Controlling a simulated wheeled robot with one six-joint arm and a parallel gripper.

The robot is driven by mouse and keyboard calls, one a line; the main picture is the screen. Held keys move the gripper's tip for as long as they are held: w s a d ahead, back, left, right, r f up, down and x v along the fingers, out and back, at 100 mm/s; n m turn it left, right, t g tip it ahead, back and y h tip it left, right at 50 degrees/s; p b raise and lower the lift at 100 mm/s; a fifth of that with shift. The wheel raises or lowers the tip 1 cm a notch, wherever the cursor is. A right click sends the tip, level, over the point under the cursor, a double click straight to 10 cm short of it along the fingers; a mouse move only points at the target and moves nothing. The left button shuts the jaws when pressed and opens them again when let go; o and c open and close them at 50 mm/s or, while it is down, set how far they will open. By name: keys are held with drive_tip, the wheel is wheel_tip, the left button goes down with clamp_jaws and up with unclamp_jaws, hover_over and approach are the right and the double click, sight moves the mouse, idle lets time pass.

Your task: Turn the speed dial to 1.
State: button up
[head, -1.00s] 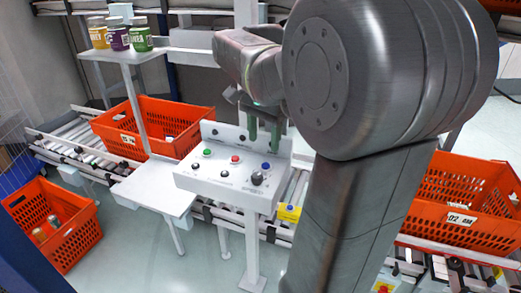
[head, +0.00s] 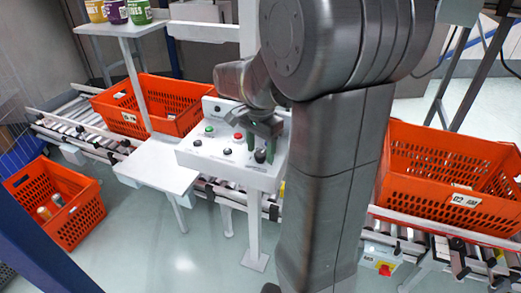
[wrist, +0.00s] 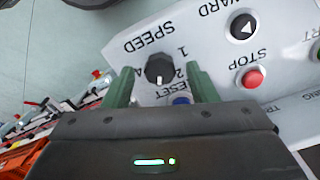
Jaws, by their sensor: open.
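The black speed dial (head: 260,156) is at the front right of the white control panel (head: 210,168). In the wrist view the dial (wrist: 159,69) sits beside the printed word SPEED, with figures 1 and 2 to its right. Its white pointer faces the bottom of the picture, not the 1. My gripper (wrist: 160,72) is open and empty, with one green finger on each side of the dial in the picture. I cannot tell whether the fingers touch it. In the head view my gripper (head: 262,143) is low over the panel's right side.
A red STOP button (wrist: 252,77), a black button (wrist: 243,27) and a partly hidden blue RESET button (wrist: 181,100) are nearby on the panel. Orange totes (head: 140,105) (head: 450,180) stand on the conveyor at both sides. A white shelf (head: 155,168) adjoins the panel's left.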

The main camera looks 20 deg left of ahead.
drive_tip(key=shift+f, duration=0.35)
drive_tip(key=c, duration=1)
drive_tip(key=shift+o, duration=0.2)
drive_tip(key=shift+r, duration=0.1)
